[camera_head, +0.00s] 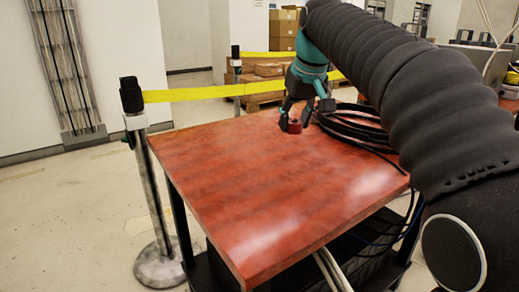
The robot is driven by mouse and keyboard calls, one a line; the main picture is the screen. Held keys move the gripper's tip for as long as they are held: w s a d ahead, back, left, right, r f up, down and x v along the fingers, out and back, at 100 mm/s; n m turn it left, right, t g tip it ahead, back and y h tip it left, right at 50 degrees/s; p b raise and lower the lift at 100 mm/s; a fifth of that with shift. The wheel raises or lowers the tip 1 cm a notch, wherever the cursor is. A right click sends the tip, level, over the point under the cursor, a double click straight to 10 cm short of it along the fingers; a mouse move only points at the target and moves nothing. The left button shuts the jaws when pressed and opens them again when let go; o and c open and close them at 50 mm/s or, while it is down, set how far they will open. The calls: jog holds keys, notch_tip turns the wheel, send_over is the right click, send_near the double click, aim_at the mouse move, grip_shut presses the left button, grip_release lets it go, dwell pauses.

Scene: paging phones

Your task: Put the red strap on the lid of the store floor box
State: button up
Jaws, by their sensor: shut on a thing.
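My gripper (292,122) is above the far right part of the red table top. It is shut on a small dark red thing (295,127), which looks like the red strap. The fingers partly hide it, and I cannot tell whether it touches the table. I cannot make out which thing is the store floor box. Stacked cardboard boxes (283,32) stand in the far background.
The red-topped table (240,185) is mostly bare in front of my gripper. Coiled black cables (355,125) lie on its right. A post (148,190) with yellow barrier tape (195,93) stands at its left. Open floor (60,220) lies farther left.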

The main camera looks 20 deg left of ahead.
send_over(256, 159)
jog(key=s+d, duration=0.1)
notch_tip(256, 159, down, 6)
jog(key=shift+r+b, duration=0.25)
jog(key=shift+b, duration=0.1)
jog(key=shift+f+b, duration=0.6)
jog(key=shift+f, duration=1.3)
jog(key=o, duration=0.8)
jog(key=shift+f, duration=0.1)
jog(key=p+v, duration=0.2)
jog(key=v, duration=1)
jog(key=shift+p, duration=0.3)
